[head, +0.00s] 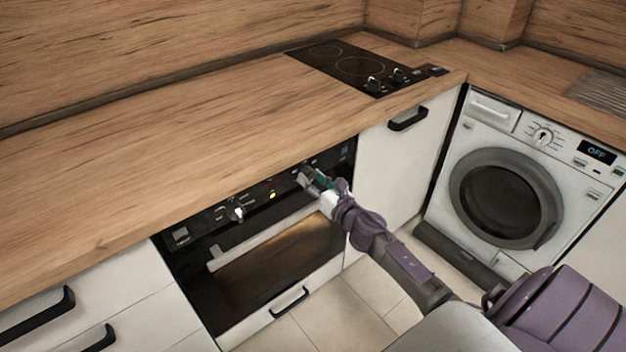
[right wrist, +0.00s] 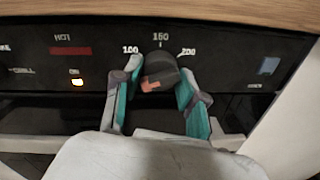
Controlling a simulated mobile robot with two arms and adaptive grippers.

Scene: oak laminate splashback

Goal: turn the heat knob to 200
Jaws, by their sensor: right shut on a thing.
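The heat knob (right wrist: 162,70) is a dark round knob with a reddish patch on its face, on the black oven panel. The marks 100, 150 and 200 stand around its top in the right wrist view. I cannot tell surely which mark it points to. My right gripper (head: 309,177) is at the right part of the oven panel in the head view. Its two teal-and-grey fingers, also in the right wrist view (right wrist: 160,78), are closed on either side of the knob. My left gripper is not in view.
A second knob (head: 236,213) sits further left on the panel. A small light (right wrist: 77,82) glows yellow. The oven door handle (head: 225,258) runs below the panel. The wooden worktop (head: 200,130) overhangs above. A washing machine (head: 515,185) stands to the right.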

